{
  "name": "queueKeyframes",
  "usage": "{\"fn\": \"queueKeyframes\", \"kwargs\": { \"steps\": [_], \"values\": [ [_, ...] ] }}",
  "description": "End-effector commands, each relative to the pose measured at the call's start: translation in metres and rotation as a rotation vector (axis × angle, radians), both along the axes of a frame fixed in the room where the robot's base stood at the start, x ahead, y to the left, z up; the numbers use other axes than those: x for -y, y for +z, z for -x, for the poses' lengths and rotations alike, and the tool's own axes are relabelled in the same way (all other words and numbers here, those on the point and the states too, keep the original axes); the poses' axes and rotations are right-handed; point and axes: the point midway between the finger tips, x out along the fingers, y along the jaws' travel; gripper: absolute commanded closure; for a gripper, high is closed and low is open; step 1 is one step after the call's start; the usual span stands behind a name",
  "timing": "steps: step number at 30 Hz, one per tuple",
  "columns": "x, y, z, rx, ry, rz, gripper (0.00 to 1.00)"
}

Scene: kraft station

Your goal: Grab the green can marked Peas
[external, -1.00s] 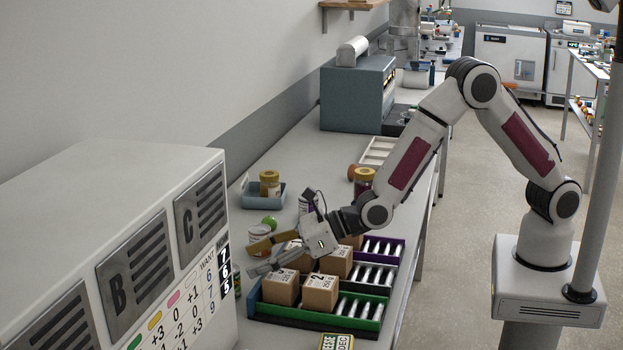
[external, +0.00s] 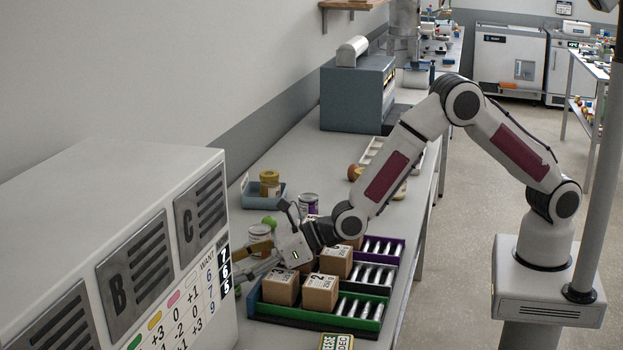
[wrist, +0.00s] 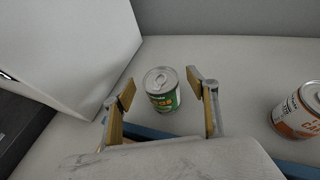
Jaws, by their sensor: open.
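The green-labelled can (wrist: 164,98) stands upright on the bench in the wrist view, its silver lid facing up; the label's lettering is too small to read surely. My gripper (wrist: 161,86) is open, with one finger to each side of the can and visible gaps on both sides. In the external view my gripper (external: 252,268) is low over the bench, beside the white cabinet. The green can is mostly or wholly hidden there.
An orange-labelled can (wrist: 298,112) stands to the right in the wrist view. The white cabinet (external: 130,230) is close on the left. Cardboard boxes (external: 320,292) sit in coloured trays beside my gripper. A purple-labelled can (external: 308,204) stands farther back.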

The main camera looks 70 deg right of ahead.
Motion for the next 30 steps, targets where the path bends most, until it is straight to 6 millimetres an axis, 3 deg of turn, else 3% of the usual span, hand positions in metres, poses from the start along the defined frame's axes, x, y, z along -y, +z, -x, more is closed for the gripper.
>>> {"fn": "queueKeyframes", "kwargs": {
  "steps": [17, 23, 30],
  "values": [
    [-0.0007, -0.0007, -0.0021, 0.000, 0.000, 0.000, 0.42],
    [-0.0008, -0.0007, -0.0020, 0.000, 0.000, 0.000, 0.87],
    [-0.0010, -0.0001, -0.0022, 0.002, 0.000, -0.001, 0.87]
  ]
}}
